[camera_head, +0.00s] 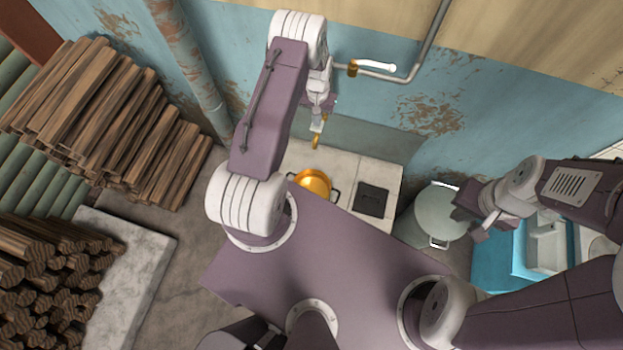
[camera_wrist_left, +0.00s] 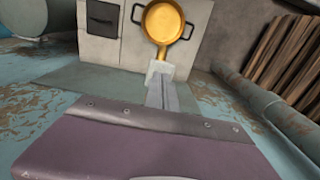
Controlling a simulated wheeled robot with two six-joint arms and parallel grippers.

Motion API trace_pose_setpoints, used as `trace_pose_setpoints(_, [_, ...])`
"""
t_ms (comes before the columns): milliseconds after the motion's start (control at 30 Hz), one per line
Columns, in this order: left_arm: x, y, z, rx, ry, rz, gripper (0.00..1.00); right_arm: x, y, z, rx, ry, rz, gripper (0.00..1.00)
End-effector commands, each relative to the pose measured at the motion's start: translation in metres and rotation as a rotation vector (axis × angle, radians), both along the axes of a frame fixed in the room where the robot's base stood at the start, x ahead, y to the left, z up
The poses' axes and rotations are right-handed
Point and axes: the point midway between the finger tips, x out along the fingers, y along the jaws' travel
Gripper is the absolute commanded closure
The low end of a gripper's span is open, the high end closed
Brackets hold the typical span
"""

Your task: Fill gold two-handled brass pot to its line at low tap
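The gold two-handled pot (camera_head: 313,182) sits on the pale counter below the wall, with a dark handle on each side. It shows in the left wrist view (camera_wrist_left: 163,20) too. A brass valve (camera_head: 353,68) sits on a wall pipe, with a bright white piece beside it. My left gripper (camera_head: 317,124) is above the wall side of the pot. A slim gold piece (camera_head: 316,141) is at its fingertips. In the left wrist view the fingers (camera_wrist_left: 160,76) look close together; whether they grip this piece is unclear. My right gripper (camera_head: 473,207) is over a grey-green drum, its fingers unclear.
A dark square plate (camera_head: 372,200) is on the counter right of the pot. The drum (camera_head: 439,216) stands further right, then a blue unit with a white basin (camera_head: 546,246). Stacked wood (camera_head: 95,110) fills the left. A vertical pipe (camera_head: 187,55) runs down the wall.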

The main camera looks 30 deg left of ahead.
Motion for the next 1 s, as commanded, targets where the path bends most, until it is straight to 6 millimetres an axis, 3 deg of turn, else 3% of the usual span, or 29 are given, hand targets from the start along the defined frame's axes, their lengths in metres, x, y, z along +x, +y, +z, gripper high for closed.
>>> trace_pose_setpoints(1000, [0.000,0.000,-0.033,0.000,-0.001,0.000,1.00,0.000,0.000,-0.028,0.000,0.000,0.000,1.00])
